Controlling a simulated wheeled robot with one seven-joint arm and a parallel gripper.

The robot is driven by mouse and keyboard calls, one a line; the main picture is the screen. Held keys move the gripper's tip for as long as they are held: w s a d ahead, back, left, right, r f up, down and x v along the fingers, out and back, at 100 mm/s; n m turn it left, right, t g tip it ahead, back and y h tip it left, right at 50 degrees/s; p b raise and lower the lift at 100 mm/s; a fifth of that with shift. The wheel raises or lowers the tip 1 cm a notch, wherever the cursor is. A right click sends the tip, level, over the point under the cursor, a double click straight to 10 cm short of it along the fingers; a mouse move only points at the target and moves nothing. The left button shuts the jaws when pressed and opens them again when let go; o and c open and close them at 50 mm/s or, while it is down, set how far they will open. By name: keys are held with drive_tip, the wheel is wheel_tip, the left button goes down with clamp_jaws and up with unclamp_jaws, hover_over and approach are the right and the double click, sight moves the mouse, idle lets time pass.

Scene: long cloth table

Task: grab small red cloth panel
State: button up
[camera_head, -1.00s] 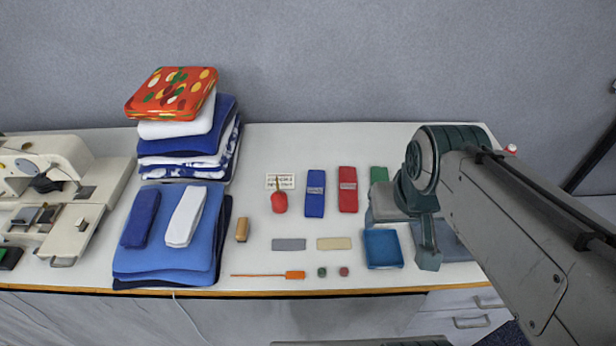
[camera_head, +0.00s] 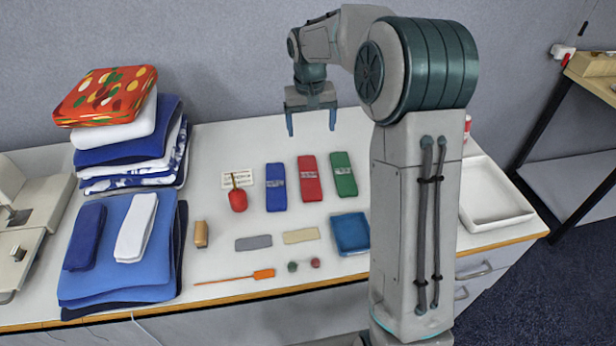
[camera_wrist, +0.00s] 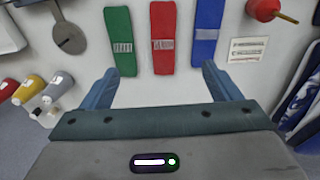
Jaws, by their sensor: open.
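The small red cloth panel (camera_head: 310,179) lies flat on the table between a blue panel (camera_head: 276,188) and a green panel (camera_head: 343,175). It has a grey printed band across its middle. My gripper (camera_head: 311,124) is open and empty, raised above the table behind the row of panels. In the wrist view the red panel (camera_wrist: 163,38) shows ahead, between the spread fingers of my gripper (camera_wrist: 158,85), with the green panel (camera_wrist: 119,42) to its left and the blue panel (camera_wrist: 207,35) to its right. The fingers are apart from all three panels.
In front are grey (camera_head: 253,242) and cream (camera_head: 301,236) strips and a blue tray (camera_head: 350,233). Folded cloth stacks (camera_head: 140,235) stand left. A white tray (camera_head: 492,200) is at right.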

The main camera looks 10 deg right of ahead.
drive_tip(key=b, duration=0.1)
approach(309, 175)
drive_tip(key=f, duration=0.2)
drive_tip(key=w+f, duration=0.1)
drive_tip(key=shift+d+m+g+y+p, duration=0.25)
drive_tip(key=shift+m+g+y+p, duration=0.05)
drive_tip(key=shift+g+p, duration=0.1)
drive_tip(key=shift+s+f+p, duration=0.2)
drive_tip(key=shift+f+p, duration=0.5)
drive_tip(key=shift+f, duration=2)
drive_tip(key=c, duration=1.1)
